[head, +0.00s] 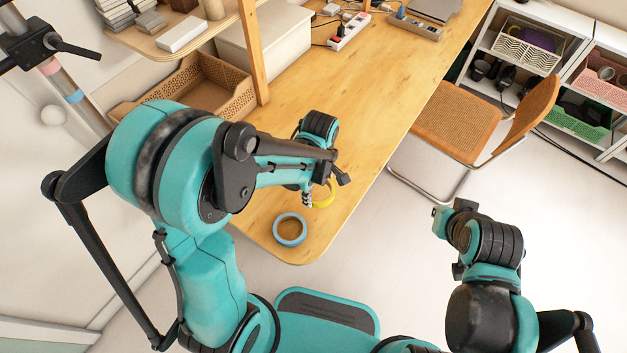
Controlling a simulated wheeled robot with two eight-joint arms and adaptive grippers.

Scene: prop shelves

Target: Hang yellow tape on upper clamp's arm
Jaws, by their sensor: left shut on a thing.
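The yellow tape (328,198) is a ring at the front part of the wooden table, partly hidden by my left gripper. My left gripper (311,196) is shut on it, at or just above the tabletop; I cannot tell which. A black clamp (33,47) with a lever-like arm (75,48) sits on a pole at the upper left, well apart from my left gripper. Whether this is the upper clamp cannot be told, as the pole runs out of view. My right gripper (441,218) is right of the table over the floor, and its fingers are unclear.
A blue tape roll (290,229) lies flat near the table's front corner. Pink and blue bands ring the pole (63,81). A brown crate (208,88) and a wooden shelf (170,35) stand at the left. A chair (458,112) stands at the table's right.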

